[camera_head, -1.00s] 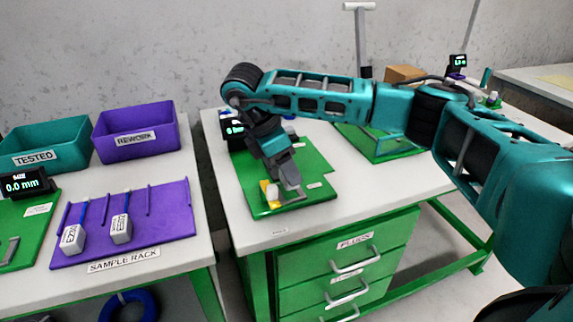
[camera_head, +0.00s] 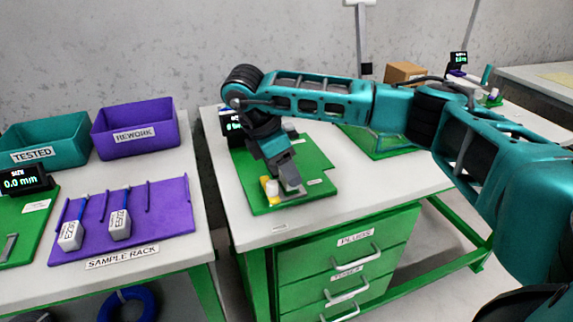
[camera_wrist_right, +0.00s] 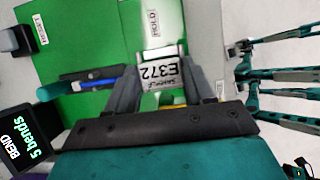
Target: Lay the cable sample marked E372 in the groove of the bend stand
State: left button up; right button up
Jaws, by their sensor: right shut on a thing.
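My right gripper (camera_head: 290,190) reaches down over the green bend stand (camera_head: 322,172) on the middle table. In the right wrist view, the gripper (camera_wrist_right: 168,92) is shut on the white tag of cable sample E372 (camera_wrist_right: 160,72). Its blue cable (camera_wrist_right: 95,86) sticks out left of the tag, beside a dark bar (camera_wrist_right: 85,75) on the stand. I cannot tell whether the cable lies in a groove. In the head view, the gripper hides most of the sample. The stand's display (camera_wrist_right: 22,145) reads "BEND 5 bends". My left gripper is not in view.
A yellow piece (camera_head: 272,189) stands by the gripper on the stand. On the left table, a purple sample rack (camera_head: 165,208) holds two tagged samples, with teal (camera_head: 45,152) and purple (camera_head: 136,145) bins behind. Drawers (camera_head: 345,262) are below the middle table.

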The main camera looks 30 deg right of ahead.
jog(key=shift+f+b, duration=0.5)
jog(key=shift+f, duration=0.35)
dwell(0.4)
jog(key=o, duration=1.1)
jog(key=shift+o, duration=0.2)
jog(key=shift+r, duration=0.15)
jog(key=shift+r+p, duration=2.95)
jog(key=shift+r, duration=1)
